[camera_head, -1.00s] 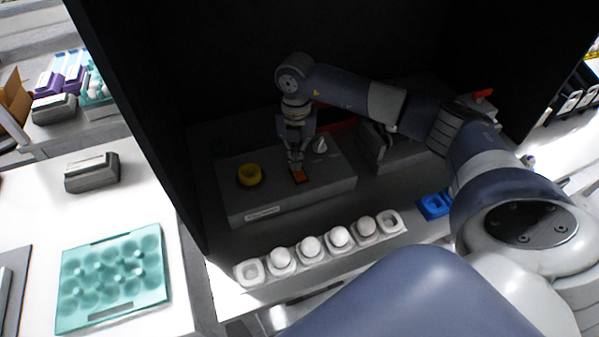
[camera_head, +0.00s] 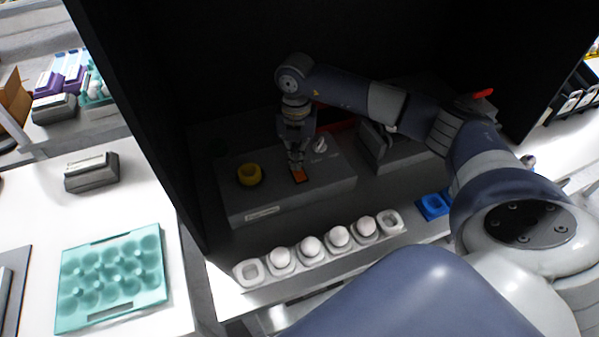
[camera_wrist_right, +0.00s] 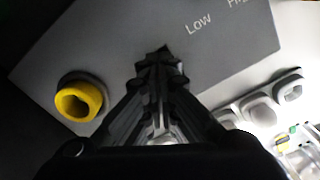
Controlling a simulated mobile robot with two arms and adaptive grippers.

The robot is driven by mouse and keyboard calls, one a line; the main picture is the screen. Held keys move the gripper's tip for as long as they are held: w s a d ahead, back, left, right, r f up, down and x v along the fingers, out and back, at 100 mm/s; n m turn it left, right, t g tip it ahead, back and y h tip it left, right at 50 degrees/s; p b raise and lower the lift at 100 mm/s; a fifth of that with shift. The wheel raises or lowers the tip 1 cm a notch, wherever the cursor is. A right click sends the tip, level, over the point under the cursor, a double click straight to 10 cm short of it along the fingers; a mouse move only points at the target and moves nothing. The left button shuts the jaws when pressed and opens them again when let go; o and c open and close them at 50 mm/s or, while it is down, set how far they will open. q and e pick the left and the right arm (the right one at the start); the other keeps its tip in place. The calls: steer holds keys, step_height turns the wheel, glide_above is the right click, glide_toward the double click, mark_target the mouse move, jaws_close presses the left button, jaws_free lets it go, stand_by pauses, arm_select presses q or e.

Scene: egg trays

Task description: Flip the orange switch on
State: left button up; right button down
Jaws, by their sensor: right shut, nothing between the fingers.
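The orange switch (camera_head: 299,176) is on the top of a grey control box (camera_head: 240,205) inside the dark booth. My right gripper (camera_head: 297,166) points down with its fingers shut and empty, right at the switch's back edge; I cannot tell whether they touch. In the right wrist view the shut fingertips (camera_wrist_right: 160,54) are over the grey panel (camera_wrist_right: 110,40), and the switch is hidden behind them. A yellow ring-shaped knob (camera_head: 249,174) is to the left of the switch, and it also shows in the wrist view (camera_wrist_right: 78,101). My left gripper is out of view.
A white dial (camera_head: 320,144) sits behind and right of the switch. A white tray with several eggs (camera_head: 250,272) lies in front of the box. A blue holder (camera_head: 433,206) is to the right. A teal egg tray (camera_head: 112,315) lies on the left table.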

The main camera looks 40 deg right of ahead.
steer(key=shift+s+f+b, duration=0.1)
steer(key=shift+f+b, duration=0.7)
steer(key=shift+f, duration=0.35)
stand_by(0.4)
steer(key=shift+r, duration=0.2)
steer(key=shift+r+p, duration=0.55)
steer(key=shift+p, duration=0.05)
steer(key=shift+r+p, duration=1.8)
steer(key=shift+r, duration=1.05)
steer(key=shift+f, duration=0.1)
